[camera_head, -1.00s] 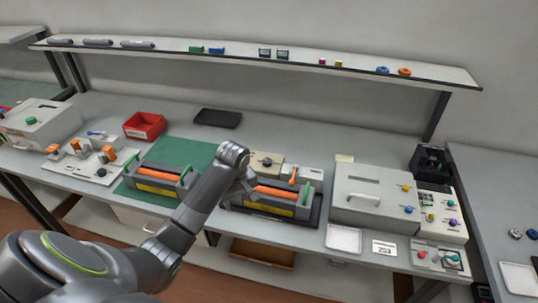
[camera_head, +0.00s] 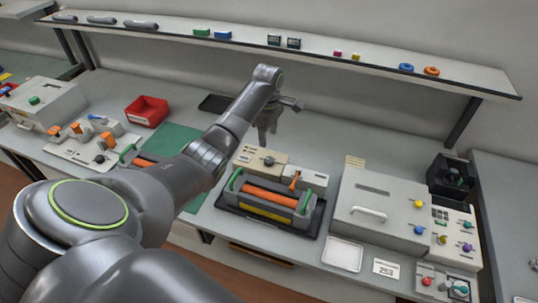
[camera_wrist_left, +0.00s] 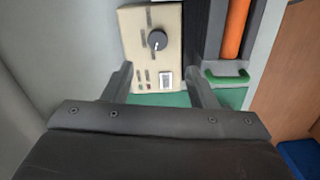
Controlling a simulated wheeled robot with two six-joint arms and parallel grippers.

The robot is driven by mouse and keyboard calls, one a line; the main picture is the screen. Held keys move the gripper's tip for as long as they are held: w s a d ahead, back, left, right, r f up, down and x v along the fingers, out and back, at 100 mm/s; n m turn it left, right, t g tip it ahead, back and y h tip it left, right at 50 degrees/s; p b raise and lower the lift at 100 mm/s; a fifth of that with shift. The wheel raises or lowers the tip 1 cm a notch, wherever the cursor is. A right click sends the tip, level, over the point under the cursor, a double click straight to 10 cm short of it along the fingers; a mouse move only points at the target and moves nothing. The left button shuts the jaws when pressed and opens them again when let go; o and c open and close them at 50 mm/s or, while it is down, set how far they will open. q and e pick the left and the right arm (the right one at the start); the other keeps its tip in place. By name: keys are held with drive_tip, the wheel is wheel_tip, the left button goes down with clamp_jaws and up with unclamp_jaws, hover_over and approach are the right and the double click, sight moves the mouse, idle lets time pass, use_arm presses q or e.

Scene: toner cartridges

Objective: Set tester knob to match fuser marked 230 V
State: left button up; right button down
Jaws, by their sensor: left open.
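The tester is a beige box (camera_head: 246,155) with a dark round knob (camera_head: 268,161), behind the right-hand fuser. In the left wrist view the knob (camera_wrist_left: 157,39) has a white pointer mark, and the box shows a small white switch and small dark marks too small to read. The right-hand fuser (camera_head: 268,196) has an orange roller, green end levers and a yellow label; its voltage marking is not legible. Another fuser (camera_head: 148,158) on the green mat is mostly hidden by my arm. My left gripper (camera_head: 268,132) is open and empty, above and behind the tester.
A white box with an orange lever (camera_head: 294,181) stands right of the tester. A large grey case (camera_head: 375,205) stands further right, with a card (camera_head: 386,268) before it. A red bin (camera_head: 147,111) and black tray (camera_head: 214,103) lie behind. The shelf (camera_head: 330,58) overhangs the back.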

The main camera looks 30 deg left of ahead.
sight(269, 159)
use_arm(q)
drive_tip(key=f, duration=0.7)
drive_tip(key=shift+w+f, duration=0.2)
drive_tip(key=shift+f, duration=0.1)
wheel_tip(269, 159, down, 2)
drive_tip(key=shift+f, duration=0.75)
use_arm(e)
drive_tip(key=shift+w+r, duration=0.15)
drive_tip(key=shift+w, duration=0.45)
drive_tip(key=shift+w+r, duration=0.15)
drive_tip(key=shift+w, duration=0.4)
use_arm(q)
drive_tip(key=c, duration=1)
drive_tip(key=shift+o, duration=0.2)
use_arm(e)
drive_tip(key=shift+w, duration=0.35)
